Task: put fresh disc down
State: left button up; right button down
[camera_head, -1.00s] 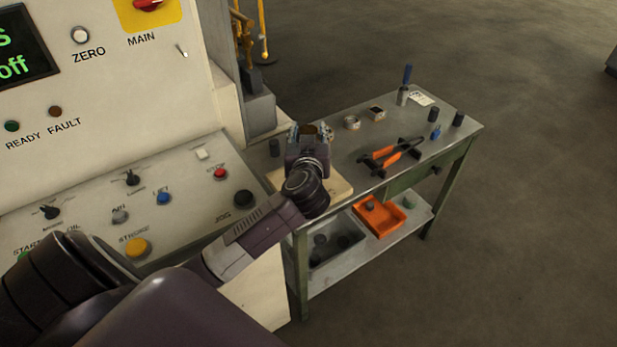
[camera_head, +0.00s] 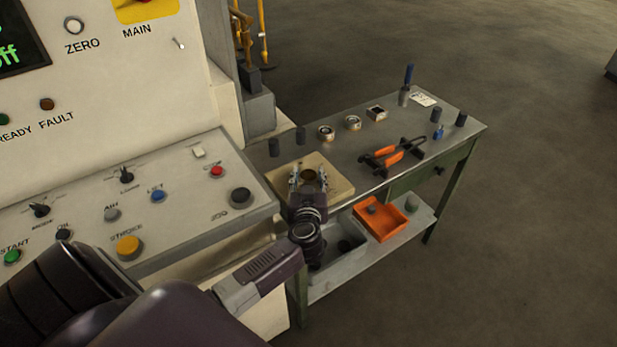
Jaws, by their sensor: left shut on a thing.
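My left gripper (camera_head: 308,181) is over the front part of a pale wooden board (camera_head: 337,182) on the near left end of the metal bench. Its two fingers are shut on a small brown disc (camera_head: 309,174), which shows between the fingertips. I cannot tell whether the disc touches the board or is held just above it. The gripper body hides the board's front edge. My right gripper is not in view.
The bench (camera_head: 350,152) carries dark cylinders, small metal pieces, orange-handled tongs (camera_head: 392,152) on a black rest and a blue-handled tool (camera_head: 407,82). An orange bin (camera_head: 381,222) is on the lower shelf. The control panel (camera_head: 185,180) stands close on the left.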

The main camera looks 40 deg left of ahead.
pick_arm(q)
jog(key=shift+r, duration=0.15)
jog(key=o, duration=1.5)
jog(key=shift+o, duration=0.2)
jog(key=shift+s+d, duration=0.1)
jog(key=v, duration=1.1)
jog(key=shift+s+d+p, duration=0.1)
jog(key=shift+s+p, duration=0.1)
jog(key=shift+p, duration=0.15)
jog(key=shift+s+d, duration=0.15)
jog(key=shift+r, duration=0.1)
